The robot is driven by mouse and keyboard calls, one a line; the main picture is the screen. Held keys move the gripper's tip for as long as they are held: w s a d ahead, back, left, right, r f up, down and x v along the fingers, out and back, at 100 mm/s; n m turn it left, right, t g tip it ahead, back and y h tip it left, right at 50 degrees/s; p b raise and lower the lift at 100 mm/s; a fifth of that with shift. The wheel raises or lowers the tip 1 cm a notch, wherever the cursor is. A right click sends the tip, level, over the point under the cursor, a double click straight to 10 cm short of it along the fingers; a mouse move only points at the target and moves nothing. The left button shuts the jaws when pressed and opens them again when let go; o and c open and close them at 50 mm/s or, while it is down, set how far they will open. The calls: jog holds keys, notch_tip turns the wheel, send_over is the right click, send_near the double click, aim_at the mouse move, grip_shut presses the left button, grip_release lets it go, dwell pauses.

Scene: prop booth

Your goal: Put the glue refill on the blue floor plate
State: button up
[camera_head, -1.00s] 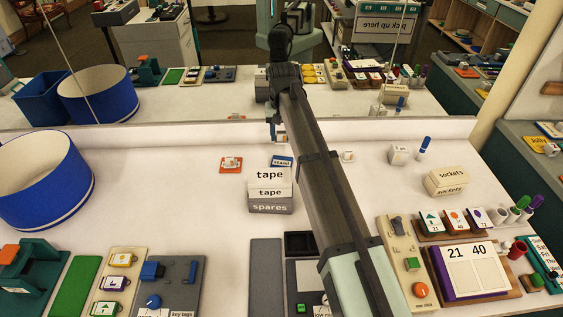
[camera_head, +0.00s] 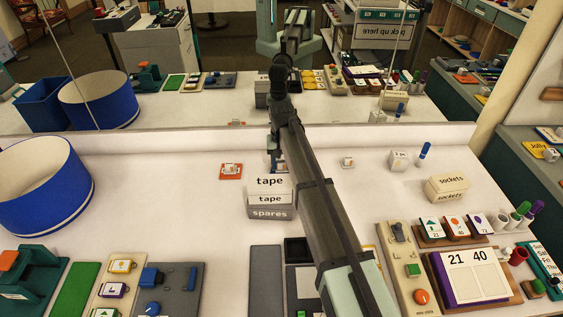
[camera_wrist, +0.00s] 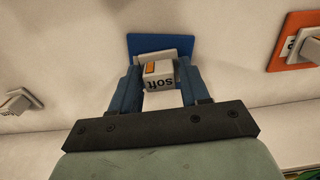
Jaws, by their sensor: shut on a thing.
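I cannot tell whether the block touches the plate. In the head view my gripper (camera_head: 276,165) is down behind the stacked tape boxes, and the arm and boxes hide the block and most or all of the blue plate.
An orange plate (camera_head: 224,176) bearing a small white item lies left of the gripper. The tape and spares boxes (camera_head: 270,199) stand close in front. A small white item (camera_head: 347,161) stands to the right. A mirror-like pane runs along the back edge.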

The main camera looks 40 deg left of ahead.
aim_at(282, 161)
jog(key=shift+f, duration=0.1)
jog(key=o, duration=1)
jog(key=shift+o, duration=0.2)
notch_tip(282, 161, up, 12)
dwell(0.6)
